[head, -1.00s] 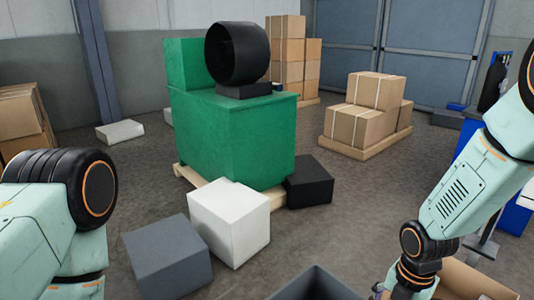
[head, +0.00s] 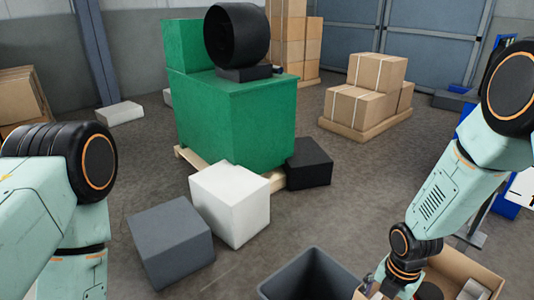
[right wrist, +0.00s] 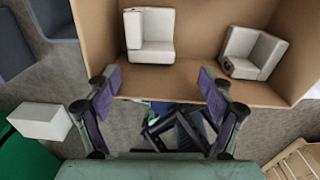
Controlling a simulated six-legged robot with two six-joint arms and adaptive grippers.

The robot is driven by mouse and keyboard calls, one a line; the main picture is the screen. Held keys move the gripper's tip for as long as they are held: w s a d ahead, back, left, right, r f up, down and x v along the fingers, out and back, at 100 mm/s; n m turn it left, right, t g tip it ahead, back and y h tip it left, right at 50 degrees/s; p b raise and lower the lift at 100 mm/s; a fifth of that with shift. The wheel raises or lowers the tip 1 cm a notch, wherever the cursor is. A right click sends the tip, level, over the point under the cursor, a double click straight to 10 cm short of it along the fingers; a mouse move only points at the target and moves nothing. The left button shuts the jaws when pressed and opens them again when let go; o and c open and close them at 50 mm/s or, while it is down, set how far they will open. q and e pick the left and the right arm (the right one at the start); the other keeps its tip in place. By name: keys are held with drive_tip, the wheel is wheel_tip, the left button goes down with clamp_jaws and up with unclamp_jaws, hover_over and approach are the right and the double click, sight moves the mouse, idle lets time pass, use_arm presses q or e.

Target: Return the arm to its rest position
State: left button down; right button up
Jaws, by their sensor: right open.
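My right arm comes in from the right in the head view and bends down to the lower right. My right gripper (head: 372,291) is partly cut off by the bottom edge there, beside an open cardboard box (head: 462,266). In the right wrist view my right gripper (right wrist: 160,82) has its two dark-padded fingers wide apart with nothing held between them. The box's wall is just beyond the fingertips. Two pale L-shaped pieces, a left one (right wrist: 150,36) and a right one (right wrist: 253,53), lie inside the box. My left arm shows at the left; its gripper is out of view.
A dark grey open bin (head: 312,275) stands left of the box. A white block (head: 231,203), a grey block (head: 170,242) and a black block (head: 309,164) lie around a green machine (head: 235,125) on a pallet. Stacked cartons (head: 362,95) stand behind. Floor between is bare.

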wheel_tip(320, 180, up, 8)
drive_tip(key=p, duration=0.4)
drive_tip(key=shift+p, duration=0.3)
